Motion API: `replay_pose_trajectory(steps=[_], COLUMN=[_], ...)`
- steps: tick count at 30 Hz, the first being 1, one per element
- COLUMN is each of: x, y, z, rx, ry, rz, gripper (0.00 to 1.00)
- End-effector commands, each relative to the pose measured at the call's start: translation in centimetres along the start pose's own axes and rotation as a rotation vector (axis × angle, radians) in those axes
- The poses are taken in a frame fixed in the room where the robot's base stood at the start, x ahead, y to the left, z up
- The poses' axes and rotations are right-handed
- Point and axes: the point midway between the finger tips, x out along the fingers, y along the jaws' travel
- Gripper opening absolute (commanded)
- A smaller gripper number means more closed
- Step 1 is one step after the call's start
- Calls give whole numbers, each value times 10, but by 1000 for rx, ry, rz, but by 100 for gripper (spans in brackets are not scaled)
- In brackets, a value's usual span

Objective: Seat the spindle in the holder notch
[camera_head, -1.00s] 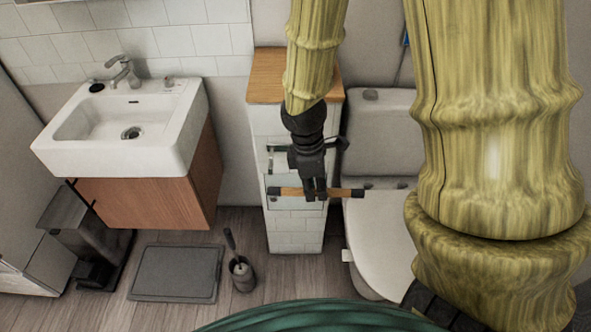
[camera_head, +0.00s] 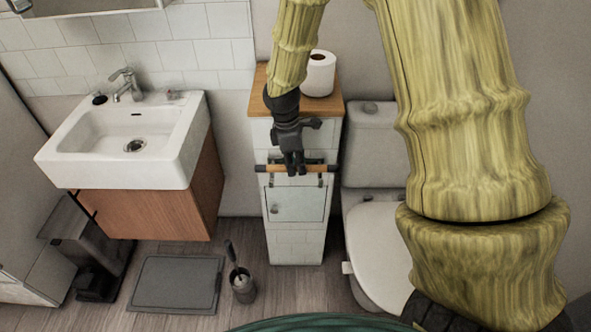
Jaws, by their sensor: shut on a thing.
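The spindle (camera_head: 265,168) is a light wooden rod with dark ends, lying level across the front of the narrow white cabinet. My gripper (camera_head: 294,171) points down and is shut on the spindle near its middle. What appears to be the holder (camera_head: 314,157), a dark recessed fitting in the cabinet front, shows just above and behind the spindle. My gripper and the spindle hide much of it. I cannot tell whether the spindle touches the holder or its notch.
A paper roll (camera_head: 319,74) stands on the cabinet's wooden top (camera_head: 266,104). A small cabinet door (camera_head: 297,203) is below the spindle. The toilet (camera_head: 378,243) is close on the right; the sink (camera_head: 122,140) is on the left. A brush in its pot (camera_head: 241,284) stands on the floor.

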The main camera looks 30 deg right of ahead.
Motion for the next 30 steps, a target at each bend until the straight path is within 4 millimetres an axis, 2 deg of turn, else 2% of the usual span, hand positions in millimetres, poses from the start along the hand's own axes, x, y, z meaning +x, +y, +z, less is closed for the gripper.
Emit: replay_pose_trajectory(steps=[7,15,28,29,30], x=[6,32,38,38,37], y=[6,6,6,6,6], z=[-3,-7,-8,-8,-8], rx=[0,0,0,0,0], ry=[-1,-1,-1,0,0], rz=[0,0,0,0,1], gripper=[0,0,0,26,33])
